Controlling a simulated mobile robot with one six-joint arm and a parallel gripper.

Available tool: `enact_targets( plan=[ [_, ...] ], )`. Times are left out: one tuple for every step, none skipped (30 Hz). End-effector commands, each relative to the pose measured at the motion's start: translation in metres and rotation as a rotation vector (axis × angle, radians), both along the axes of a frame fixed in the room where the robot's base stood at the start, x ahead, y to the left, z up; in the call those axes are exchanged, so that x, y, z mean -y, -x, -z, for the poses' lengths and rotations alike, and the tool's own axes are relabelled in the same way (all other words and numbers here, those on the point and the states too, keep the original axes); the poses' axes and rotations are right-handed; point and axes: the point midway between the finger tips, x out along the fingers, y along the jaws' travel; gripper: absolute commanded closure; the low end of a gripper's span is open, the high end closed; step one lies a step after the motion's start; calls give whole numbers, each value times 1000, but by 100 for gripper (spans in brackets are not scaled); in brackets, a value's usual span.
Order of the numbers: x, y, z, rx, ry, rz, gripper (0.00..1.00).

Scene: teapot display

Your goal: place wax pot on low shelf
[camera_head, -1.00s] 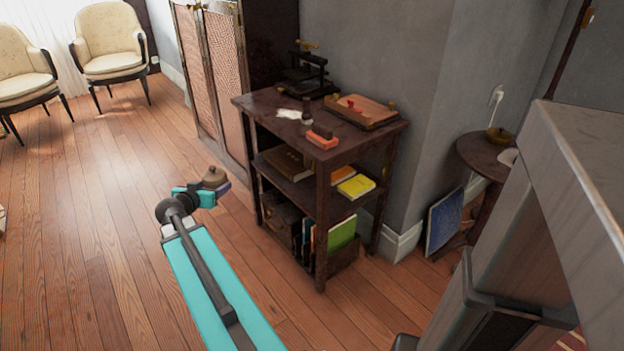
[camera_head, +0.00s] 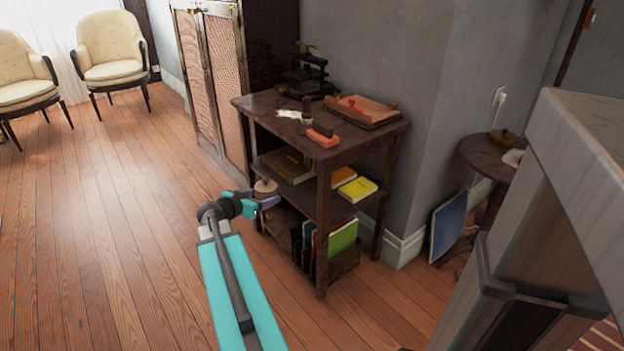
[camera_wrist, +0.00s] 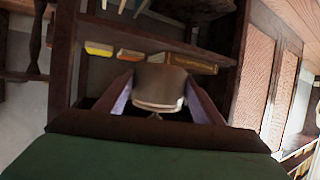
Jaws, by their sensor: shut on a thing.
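The wax pot is a small rounded pot with a pale lid (camera_head: 265,187); in the wrist view its body (camera_wrist: 160,86) sits between the two fingers. My gripper (camera_head: 262,198) is shut on it and holds it at the left front edge of the dark wooden shelf unit, about level with the middle shelf or just below. The gripper also shows in the wrist view (camera_wrist: 160,98). The middle shelf (camera_head: 310,196) holds a brown book at the left and orange and yellow books at the right. The bottom compartment holds a dark box and upright folders (camera_head: 343,238).
On the unit's top (camera_head: 262,104) stand a dark press (camera_head: 303,80), a wooden tray (camera_head: 362,110) and an orange block (camera_head: 323,136). A folding screen (camera_head: 215,80) stands behind to the left. A round side table (camera_head: 490,155) stands to the right.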

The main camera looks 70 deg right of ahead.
Motion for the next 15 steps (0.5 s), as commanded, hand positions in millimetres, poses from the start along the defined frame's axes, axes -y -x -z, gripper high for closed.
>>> enact_targets(
  plan=[
    [2,1,-1,0,2,0,75],
    [4,2,-1,0,2,0,75],
    [6,3,-1,1,2,0,75],
    [8,5,-1,0,2,1,75],
    [11,7,0,1,2,2,75],
    [15,10,0,1,2,3,75],
    [19,12,0,1,1,3,75],
    [22,14,0,1,2,3,75],
    [28,18,0,1,2,3,75],
    [33,20,0,1,2,3,75],
    [37,23,0,1,2,3,75],
    [42,27,0,0,2,4,75],
    [47,30,0,1,2,3,75],
    [51,32,0,0,3,2,75],
    [57,36,0,0,3,2,75]
  ],
)
